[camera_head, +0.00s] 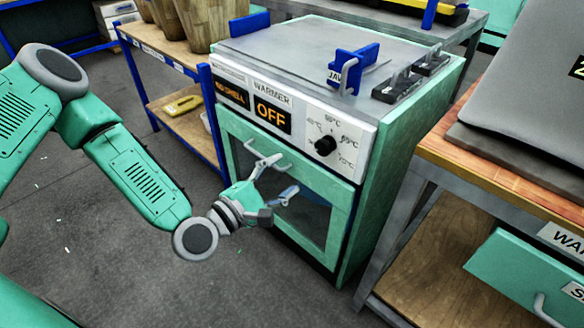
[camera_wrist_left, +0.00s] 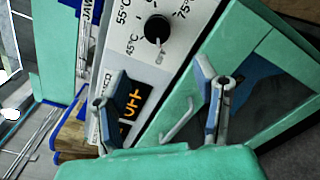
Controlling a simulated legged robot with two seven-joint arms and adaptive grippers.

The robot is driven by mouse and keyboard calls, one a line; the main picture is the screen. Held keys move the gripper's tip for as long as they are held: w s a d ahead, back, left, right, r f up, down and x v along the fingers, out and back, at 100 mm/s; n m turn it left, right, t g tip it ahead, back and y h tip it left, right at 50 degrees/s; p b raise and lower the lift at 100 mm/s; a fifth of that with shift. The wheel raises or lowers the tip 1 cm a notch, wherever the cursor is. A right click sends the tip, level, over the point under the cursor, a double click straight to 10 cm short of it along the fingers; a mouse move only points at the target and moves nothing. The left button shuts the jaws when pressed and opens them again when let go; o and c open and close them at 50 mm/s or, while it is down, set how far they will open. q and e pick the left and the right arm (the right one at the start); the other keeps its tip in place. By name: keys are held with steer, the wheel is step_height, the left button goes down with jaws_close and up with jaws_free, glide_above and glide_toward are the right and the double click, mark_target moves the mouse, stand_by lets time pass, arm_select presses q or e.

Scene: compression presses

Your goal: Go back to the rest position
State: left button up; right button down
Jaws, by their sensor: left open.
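My left gripper (camera_head: 275,178) is open and empty in front of the green warmer (camera_head: 372,215) in the head view. Its two fingers are spread apart near the warmer's door handle (camera_head: 262,152), and I cannot tell whether they touch it. In the left wrist view the open fingers (camera_wrist_left: 165,95) frame the panel edge, and the handle (camera_wrist_left: 181,122) shows between them. The warmer's display (camera_head: 273,114) reads OFF, and its black knob (camera_head: 326,146) is on the white panel. The warmer door is shut. My right gripper is not in view.
A blue bracket marked JAW (camera_head: 353,68) stands on the warmer's top beside black clamps (camera_head: 412,77). A wooden bench (camera_head: 505,178) with a grey machine (camera_head: 530,85) is close on the right. A blue-legged shelf (camera_head: 212,110) stands behind left. Grey floor (camera_head: 110,270) is open at lower left.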

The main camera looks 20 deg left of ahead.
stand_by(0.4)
arm_select(q)
steer(key=s+d+f+m+g+p, duration=0.5)
steer(key=s+d+f+m+g, duration=0.3)
steer(key=s+m, duration=0.25)
steer(key=s+a+f+m+g+y+p, duration=0.2)
steer(key=s+a+m+g+y+p, duration=0.2)
steer(key=s+a+m, duration=0.7)
steer(key=s+a+g+y, duration=0.2)
steer(key=s+a+g, duration=0.1)
steer(key=s+g, duration=0.1)
steer(key=shift+a+f, duration=0.15)
steer(key=shift+a, duration=0.15)
steer(key=shift+m, duration=0.25)
